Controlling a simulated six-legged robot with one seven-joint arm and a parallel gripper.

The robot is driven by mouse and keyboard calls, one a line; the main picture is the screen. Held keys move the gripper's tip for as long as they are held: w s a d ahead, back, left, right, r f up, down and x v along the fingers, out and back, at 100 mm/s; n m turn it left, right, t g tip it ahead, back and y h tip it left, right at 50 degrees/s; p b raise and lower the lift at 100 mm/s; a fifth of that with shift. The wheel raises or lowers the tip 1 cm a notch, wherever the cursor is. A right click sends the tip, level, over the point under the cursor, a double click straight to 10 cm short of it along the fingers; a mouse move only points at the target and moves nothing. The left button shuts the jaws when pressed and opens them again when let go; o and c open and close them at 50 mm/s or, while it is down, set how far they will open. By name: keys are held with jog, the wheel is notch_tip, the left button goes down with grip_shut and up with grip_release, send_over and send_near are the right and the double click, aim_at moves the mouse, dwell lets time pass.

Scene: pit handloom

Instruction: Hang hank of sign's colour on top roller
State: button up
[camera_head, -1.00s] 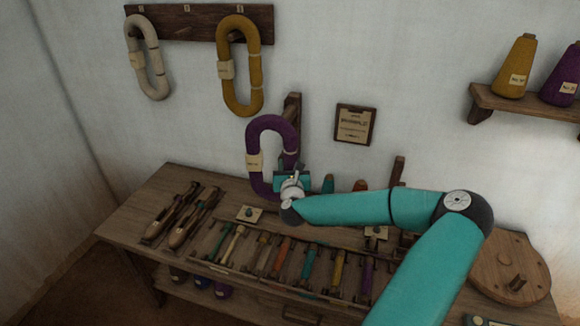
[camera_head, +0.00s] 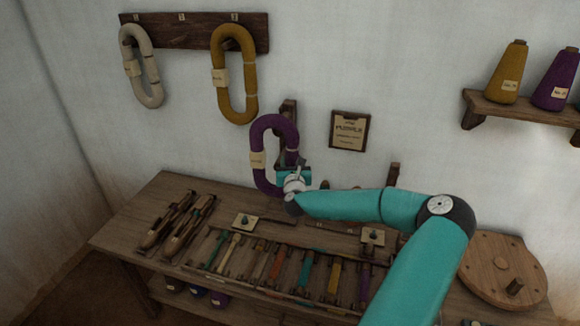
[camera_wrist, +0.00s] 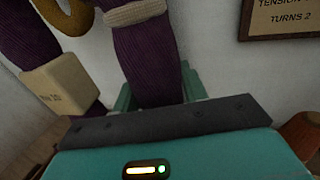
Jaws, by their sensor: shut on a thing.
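A purple hank (camera_head: 258,142) with a pale tag is held upright by my gripper (camera_head: 291,176), low on its right side. In the wrist view the purple hank (camera_wrist: 148,62) rises from between the jaws, its tag at left. The sign (camera_head: 349,131) on the wall appears to read PURPLE; its lower lines show in the wrist view. A dark wooden upright (camera_head: 289,108) stands behind the hank's right side. The top roller is not clearly seen; I cannot tell whether the hank's loop is around it.
A white hank (camera_head: 153,92) and a mustard hank (camera_head: 220,97) hang on the wall rack (camera_head: 180,36). Cones stand on a shelf (camera_head: 525,116) at right. The bench (camera_head: 125,218) below carries shuttles, several coloured bobbins and a round wooden disc (camera_head: 500,262).

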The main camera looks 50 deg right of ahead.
jog(key=w+d+f, duration=0.1)
jog(key=w+d, duration=0.3)
jog(key=d, duration=0.4)
jog(key=shift+w+d+f, duration=0.15)
jog(key=shift+w+d, duration=0.1)
jog(key=shift+d, duration=0.1)
dwell(0.4)
jog(key=shift+s+f, duration=0.1)
jog(key=shift+f, duration=0.1)
jog(key=o, duration=1.1)
jog(key=shift+d, duration=0.1)
jog(key=shift+o, duration=0.2)
jog(key=shift+w+a, duration=0.2)
